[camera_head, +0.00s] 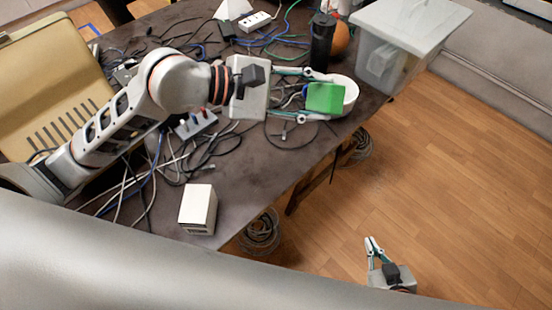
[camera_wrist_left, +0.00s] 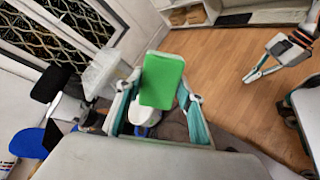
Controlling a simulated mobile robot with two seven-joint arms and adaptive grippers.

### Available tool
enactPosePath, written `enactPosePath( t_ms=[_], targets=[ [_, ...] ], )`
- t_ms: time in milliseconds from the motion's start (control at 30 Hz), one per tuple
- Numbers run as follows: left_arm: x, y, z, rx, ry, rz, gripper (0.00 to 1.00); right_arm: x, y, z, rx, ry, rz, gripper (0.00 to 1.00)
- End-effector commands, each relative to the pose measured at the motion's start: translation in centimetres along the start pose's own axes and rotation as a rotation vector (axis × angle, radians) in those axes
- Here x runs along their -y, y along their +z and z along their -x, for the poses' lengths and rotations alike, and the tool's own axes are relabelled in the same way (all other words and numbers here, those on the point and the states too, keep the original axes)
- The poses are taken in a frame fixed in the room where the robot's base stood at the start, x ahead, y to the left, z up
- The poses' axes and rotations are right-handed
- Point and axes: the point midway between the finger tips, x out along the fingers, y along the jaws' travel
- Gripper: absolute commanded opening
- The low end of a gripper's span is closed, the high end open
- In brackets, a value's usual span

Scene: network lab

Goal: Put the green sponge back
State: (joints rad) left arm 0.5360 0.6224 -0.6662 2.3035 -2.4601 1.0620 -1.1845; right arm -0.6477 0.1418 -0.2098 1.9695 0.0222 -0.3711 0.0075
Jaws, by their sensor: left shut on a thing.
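The green sponge (camera_head: 325,97) is held between the fingertips of my left gripper (camera_head: 316,98), above the far right part of the dark table. In the left wrist view the sponge (camera_wrist_left: 162,80) stands upright between the two fingers of the gripper (camera_wrist_left: 158,100), which is shut on it. A white round object (camera_head: 350,92) is partly hidden behind the sponge; I cannot tell what it is. My right gripper (camera_head: 373,246) is low over the wooden floor, away from the table, with nothing visible in it. I cannot tell how far its fingers are apart.
A clear lidded bin (camera_head: 393,55), a black bottle (camera_head: 321,42) and an orange ball-like object (camera_head: 340,40) stand beyond the sponge. Cables and a power strip (camera_head: 196,124) clutter the table (camera_head: 262,160). A white box (camera_head: 198,209) stands at the near edge.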

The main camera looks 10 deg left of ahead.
Motion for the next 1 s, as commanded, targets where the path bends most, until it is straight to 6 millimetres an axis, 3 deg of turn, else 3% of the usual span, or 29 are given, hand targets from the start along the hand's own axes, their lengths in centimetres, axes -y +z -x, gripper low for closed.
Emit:
enactPosePath(
  t_ms=[267, 433, 600, 767, 867, 1000],
  targets=[
    [0.9, 4.8, -3.4, 0.017, -0.242, -0.090, 0.20, 0.0, 0.1, -0.1, 0.000, 0.000, 0.002, 0.00],
    [2.7, 7.2, -5.2, -0.004, -0.421, -0.163, 0.20, 0.0, 0.2, -0.2, 0.000, 0.001, 0.002, 0.00],
    [5.0, 8.2, -6.2, -0.070, -0.613, -0.251, 0.20, 0.1, 0.3, -0.3, 0.000, 0.001, 0.002, 0.00],
    [7.0, 6.9, -5.9, -0.186, -0.778, -0.321, 0.20, 0.1, 0.4, -0.4, 0.001, 0.002, 0.003, 0.00],
    [7.5, 4.5, -4.8, -0.294, -0.864, -0.338, 0.20, 0.1, 0.5, -0.5, 0.002, 0.002, 0.004, 0.00],
    [6.0, 0.0, -1.6, -0.465, -0.944, -0.301, 0.20, 0.1, 0.7, -0.6, 0.003, 0.002, 0.006, 0.00]
  ],
)
